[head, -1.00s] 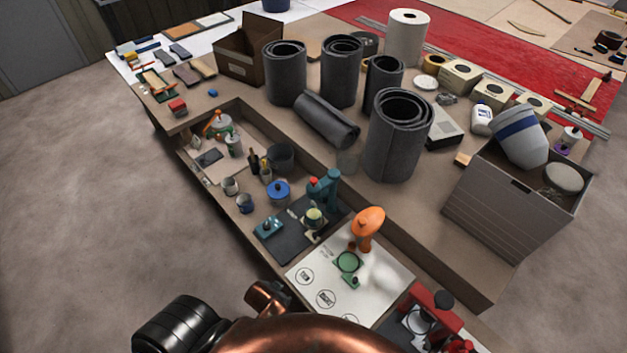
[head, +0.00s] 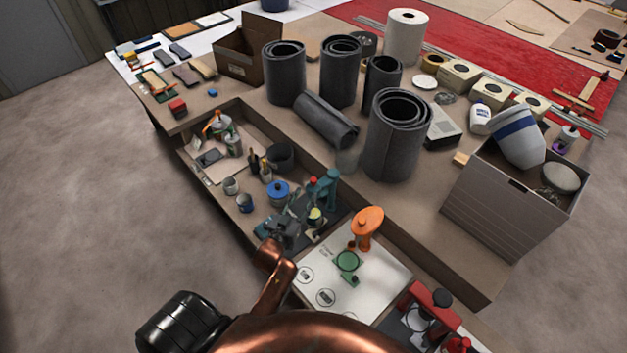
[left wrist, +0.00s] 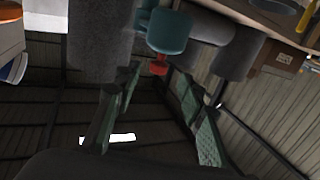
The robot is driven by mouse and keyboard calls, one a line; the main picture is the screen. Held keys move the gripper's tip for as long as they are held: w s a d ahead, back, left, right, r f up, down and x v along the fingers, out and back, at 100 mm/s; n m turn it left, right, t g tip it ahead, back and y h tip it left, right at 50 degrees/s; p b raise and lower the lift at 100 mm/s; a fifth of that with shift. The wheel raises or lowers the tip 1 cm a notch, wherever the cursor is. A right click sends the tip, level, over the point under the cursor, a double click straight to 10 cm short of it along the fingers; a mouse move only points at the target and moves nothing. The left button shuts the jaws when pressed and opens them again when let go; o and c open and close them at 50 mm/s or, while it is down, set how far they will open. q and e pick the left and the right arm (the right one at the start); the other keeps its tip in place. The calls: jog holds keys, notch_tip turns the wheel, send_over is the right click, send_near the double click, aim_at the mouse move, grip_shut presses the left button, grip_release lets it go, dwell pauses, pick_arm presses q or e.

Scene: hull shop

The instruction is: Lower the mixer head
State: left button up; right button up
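The teal mixer (head: 330,184) stands on a dark mat in the recessed tray, its head tilted up, with a red knob (head: 312,181) on it. A pale yellow bowl (head: 315,216) sits at its foot. My left gripper (head: 297,211) is just left of the mixer, in front of the bowl. In the left wrist view the teal mixer head (left wrist: 169,30) and red knob (left wrist: 158,68) show above and between the two textured fingers (left wrist: 158,85). The fingers are apart with nothing between them; contact with the mixer is not seen. My right gripper is out of view.
A blue-lidded pot (head: 278,192) stands left of the mixer. Dark rolls (head: 398,140) stand on the bench behind. The tray wall (head: 375,222) runs behind the mixer.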

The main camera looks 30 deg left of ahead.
aim_at(312, 183)
pick_arm(q)
jog(key=shift+w+a+r, duration=0.1)
jog(key=shift+w+r, duration=0.4)
jog(key=shift+w, duration=0.15)
jog(key=w, duration=0.4)
jog(key=w+a, duration=0.1)
jog(key=w, duration=0.1)
jog(key=shift+w+a, duration=0.1)
jog(key=shift+w, duration=0.2)
grip_shut()
jog(key=shift+f, duration=0.1)
